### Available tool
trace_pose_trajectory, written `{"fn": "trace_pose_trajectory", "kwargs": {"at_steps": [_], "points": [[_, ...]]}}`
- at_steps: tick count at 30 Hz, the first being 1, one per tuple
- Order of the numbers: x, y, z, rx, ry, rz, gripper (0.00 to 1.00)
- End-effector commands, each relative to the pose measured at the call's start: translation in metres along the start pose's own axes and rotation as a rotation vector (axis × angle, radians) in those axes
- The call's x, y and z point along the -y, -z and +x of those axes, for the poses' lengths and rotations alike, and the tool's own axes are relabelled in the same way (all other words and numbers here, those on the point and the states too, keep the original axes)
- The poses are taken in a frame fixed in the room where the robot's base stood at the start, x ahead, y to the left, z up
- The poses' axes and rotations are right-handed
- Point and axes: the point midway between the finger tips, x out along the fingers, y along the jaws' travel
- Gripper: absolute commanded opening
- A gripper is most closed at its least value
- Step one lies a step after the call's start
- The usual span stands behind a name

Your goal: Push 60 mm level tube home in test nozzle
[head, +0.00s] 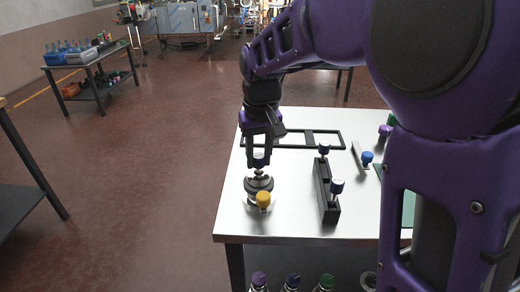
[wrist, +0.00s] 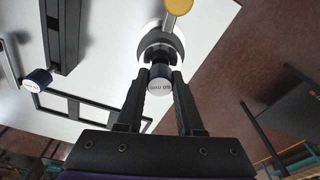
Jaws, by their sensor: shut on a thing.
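The 60 mm level tube (wrist: 159,86), with its round light end marked "60 mm" and a dark blue band, is between the fingers of my gripper (wrist: 161,78). My gripper (head: 259,163) is shut on the tube, directly above the test nozzle (head: 259,184), a dark stepped fitting on a pale round base at the table's left front. In the wrist view the nozzle (wrist: 160,40) shows as a ring beyond the tube. The tube's lower end is hidden, so I cannot tell how deep it sits in the nozzle.
A yellow knob (head: 263,199) is at the nozzle's front. A black frame (head: 310,138) lies behind, and a blue-knobbed tool (head: 366,158) lies farther right. Bare metal tabletop (head: 285,222) shows at the front.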

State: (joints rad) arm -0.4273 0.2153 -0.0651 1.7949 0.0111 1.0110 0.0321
Motion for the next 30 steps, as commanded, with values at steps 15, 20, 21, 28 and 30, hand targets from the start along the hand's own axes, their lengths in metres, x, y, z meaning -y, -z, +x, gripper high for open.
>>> {"fn": "trace_pose_trajectory", "kwargs": {"at_steps": [15,20,21,28,30], "points": [[-0.0001,-0.0017,0.0094,0.003,0.0,0.0,0.45],[-0.0001,-0.0014,0.0088,0.002,0.0,0.0,0.71],[-0.0001,-0.0013,0.0087,0.001,0.0,0.0,0.71],[0.0,-0.0011,0.0078,0.001,0.0,0.0,0.71],[-0.0001,-0.0008,0.0044,0.0,0.0,0.0,0.71]]}}
